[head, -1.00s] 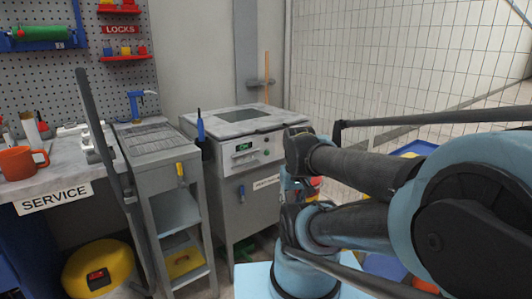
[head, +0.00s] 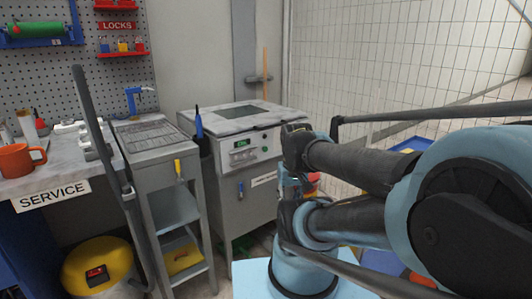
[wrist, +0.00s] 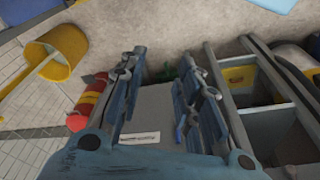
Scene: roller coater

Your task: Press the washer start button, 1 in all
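The washer (head: 233,197) is a grey cabinet with a pale lid in the middle of the head view. Its light front panel (head: 243,153) has a small lit green display, a handle-like part below it and a small round control (head: 265,148) at the right. I cannot tell for sure which control is the start button. In the wrist view, my gripper (wrist: 160,85) has its two blue-grey fingers apart, with nothing between them. The washer's grey front with a white label (wrist: 138,138) shows beyond the fingers. In the head view, my arm hides the gripper.
A grey cart (head: 150,135) stands left of the washer, beside the service bench (head: 75,160) with an orange mug (head: 17,160). A yellow bin (head: 98,268) is on the floor. The wrist view shows a red cylinder (wrist: 92,100) and a yellow bucket (wrist: 62,50).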

